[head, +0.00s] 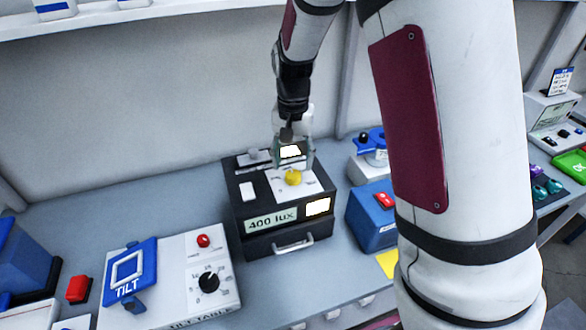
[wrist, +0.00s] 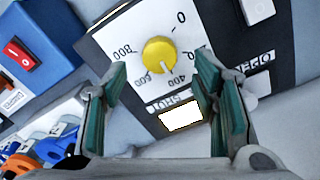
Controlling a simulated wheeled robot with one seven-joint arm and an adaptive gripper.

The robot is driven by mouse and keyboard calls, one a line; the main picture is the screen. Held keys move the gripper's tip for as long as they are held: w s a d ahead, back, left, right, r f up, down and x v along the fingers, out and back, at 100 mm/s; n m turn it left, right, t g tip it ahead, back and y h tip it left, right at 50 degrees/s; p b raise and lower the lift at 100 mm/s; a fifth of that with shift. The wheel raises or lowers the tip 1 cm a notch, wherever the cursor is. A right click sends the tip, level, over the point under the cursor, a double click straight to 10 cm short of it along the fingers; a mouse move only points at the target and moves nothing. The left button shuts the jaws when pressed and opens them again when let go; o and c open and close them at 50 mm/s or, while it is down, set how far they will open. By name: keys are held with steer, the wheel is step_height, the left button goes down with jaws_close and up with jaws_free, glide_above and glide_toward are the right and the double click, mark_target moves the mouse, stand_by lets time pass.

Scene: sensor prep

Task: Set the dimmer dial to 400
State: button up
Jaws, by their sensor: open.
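The yellow dimmer dial (head: 293,177) sits on a white scale on top of a black box (head: 245,212). In the wrist view the dial (wrist: 159,54) is ringed by marks including 0, 400, 600 and 800. A pale mark on its edge appears to face near 400. The lit label on the box's front (head: 271,222) reads "400 lux". My gripper (head: 291,160) is open and empty, just behind the dial in the head view. In the wrist view its two green-padded fingers (wrist: 162,82) stand apart, with the dial showing between and beyond them. No contact with the dial shows.
A TILT table unit (head: 185,270) with a black knob stands at left. A blue box with a red switch (head: 372,215) is close on the right. A red button (head: 78,289) sits at far left. The bench before the black box is clear.

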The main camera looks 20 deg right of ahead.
mark_target(293, 174)
step_height(293, 174, up, 8)
steer(key=shift+f, duration=0.15)
stand_by(0.5)
